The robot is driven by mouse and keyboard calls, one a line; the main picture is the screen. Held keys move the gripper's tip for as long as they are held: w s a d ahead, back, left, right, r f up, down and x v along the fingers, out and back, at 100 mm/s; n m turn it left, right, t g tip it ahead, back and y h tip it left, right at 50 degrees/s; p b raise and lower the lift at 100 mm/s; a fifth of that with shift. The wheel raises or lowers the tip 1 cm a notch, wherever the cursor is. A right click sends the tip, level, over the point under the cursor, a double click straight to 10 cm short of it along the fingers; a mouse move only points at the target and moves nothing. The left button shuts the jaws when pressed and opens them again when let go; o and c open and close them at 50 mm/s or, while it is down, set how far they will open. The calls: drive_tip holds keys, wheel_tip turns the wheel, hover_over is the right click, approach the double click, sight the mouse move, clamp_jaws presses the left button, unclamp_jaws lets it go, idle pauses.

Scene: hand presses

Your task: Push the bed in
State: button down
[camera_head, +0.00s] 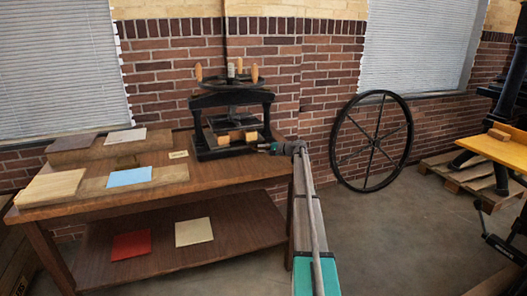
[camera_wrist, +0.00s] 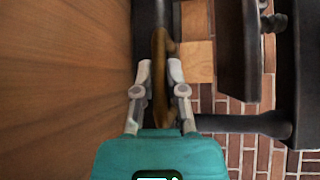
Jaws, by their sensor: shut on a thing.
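A black hand press (camera_head: 202,105) stands on the right end of the wooden table (camera_head: 235,170). Wooden blocks (camera_head: 229,137) show low between its uprights, at its bed; the bed itself is partly hidden, and I cannot tell how far out it is. My gripper (camera_head: 264,147) is at the press's lower right side, small in the head view. In the wrist view my gripper (camera_wrist: 160,82) is shut on a curved brown handle (camera_wrist: 160,50), with one finger on each side. The handle lies beside a dark bar, with pale wood (camera_wrist: 198,60) to its right.
Sheets and boards lie on the table's left part, including a blue sheet (camera_head: 130,176). A small label (camera_head: 178,154) lies left of the press. A large spoked wheel (camera_head: 372,140) leans on the brick wall at the right. Open floor (camera_head: 390,240) lies right of my arm.

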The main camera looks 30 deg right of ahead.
drive_tip(key=shift+w+d, duration=0.1)
drive_tip(key=shift+w, duration=0.15)
drive_tip(key=c, duration=0.7)
unclamp_jaws()
drive_tip(key=shift+s, duration=0.1)
drive_tip(key=shift+s+a+r+p, duration=0.15)
drive_tip(key=shift+s+a, duration=0.5)
drive_tip(key=shift+s, duration=4.45)
drive_tip(key=shift+s+a+r+p, duration=0.1)
drive_tip(key=shift+s+a, duration=0.6)
drive_tip(key=shift+s, duration=4.35)
drive_tip(key=shift+s+a+r+p, duration=0.15)
drive_tip(key=shift+s+a, duration=0.5)
drive_tip(key=shift+s, duration=4.45)
